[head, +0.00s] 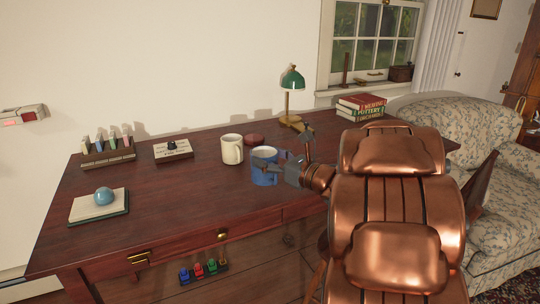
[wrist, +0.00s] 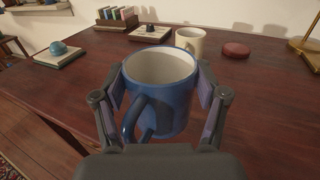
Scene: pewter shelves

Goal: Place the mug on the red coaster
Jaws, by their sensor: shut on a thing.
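A blue mug (head: 264,174) with a pale inside stands upright near the middle of the desk. It fills the middle of the wrist view (wrist: 172,110), its handle facing me and to the left. My gripper (wrist: 160,88) is shut on it, with one finger pad on each side of its body; the gripper also shows in the head view (head: 272,166). I cannot tell whether the mug's base touches the desk. A round dark red coaster (head: 254,140) lies flat behind the mug. In the wrist view the coaster (wrist: 236,49) is at the upper right, bare and apart from the mug.
A cream mug (head: 232,149) stands just left of the coaster. A green lamp (head: 291,80) and stacked books (head: 361,106) are at the back right. The desk's front middle is clear.

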